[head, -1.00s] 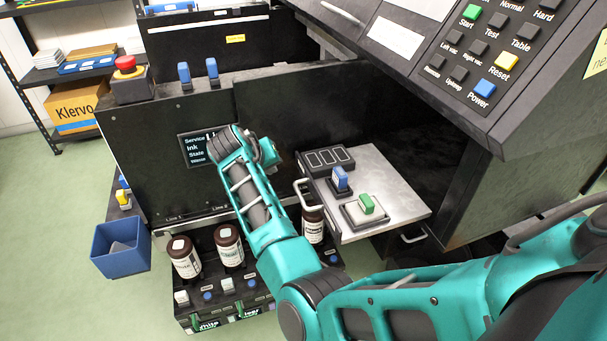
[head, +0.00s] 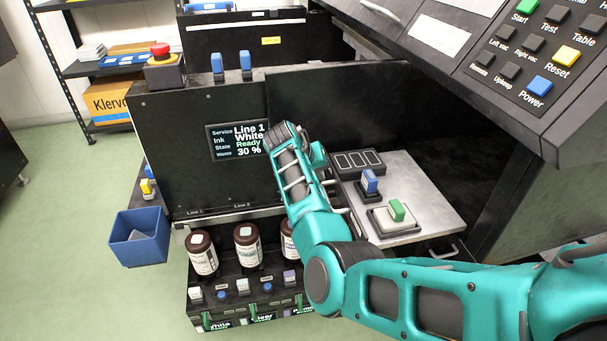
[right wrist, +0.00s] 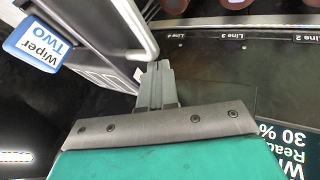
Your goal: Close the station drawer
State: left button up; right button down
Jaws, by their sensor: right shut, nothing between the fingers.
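The station drawer (head: 442,206) is a pale metal tray that stands pulled out of the dark station in the head view. It bears a blue switch, a green switch and a black slotted block. My right arm reaches in from the right, and its forearm covers part of the drawer's left front. The fingers of my right gripper are hidden in the head view. In the right wrist view my right gripper (right wrist: 158,88) is shut and empty, its tips close beside the pale drawer handle (right wrist: 140,35). I cannot tell whether they touch. My left gripper is out of view.
Brown bottles (head: 202,255) stand in a low black rack before the station. A blue bin (head: 139,240) is at the left. A display (head: 236,140) reads Line 1, White, Ready. A sloped button panel (head: 520,65) overhangs the drawer at the right. Green floor is clear at left.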

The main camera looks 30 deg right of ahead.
aim_at(372, 165)
jog(key=shift+s+d, duration=0.2)
jog(key=shift+d, duration=0.55)
jog(key=shift+s+d+r+p, duration=0.1)
jog(key=shift+s+d+p, duration=0.05)
jog(key=shift+d+p, duration=0.3)
jog(key=s+d+p, duration=0.1)
jog(key=d, duration=0.2)
jog(key=s+d+p, duration=0.1)
jog(key=d+p, duration=0.1)
jog(key=d, duration=0.2)
jog(key=d+p, duration=0.1)
jog(key=d, duration=0.3)
jog(key=shift+s+d+r+p, duration=0.2)
jog(key=shift+s+p, duration=0.1)
jog(key=shift+s, duration=0.1)
jog(key=s+d, duration=0.1)
jog(key=d, duration=0.4)
jog(key=s+d, duration=0.1)
jog(key=d, duration=0.4)
jog(key=s+d+b, duration=0.1)
jog(key=d, duration=0.5)
jog(key=shift+s+f, duration=0.3)
jog(key=shift+s, duration=0.1)
jog(key=shift+d, duration=0.35)
jog(key=shift+s+d+r, duration=0.1)
jog(key=shift+s+d, duration=0.05)
jog(key=shift+d, duration=0.15)
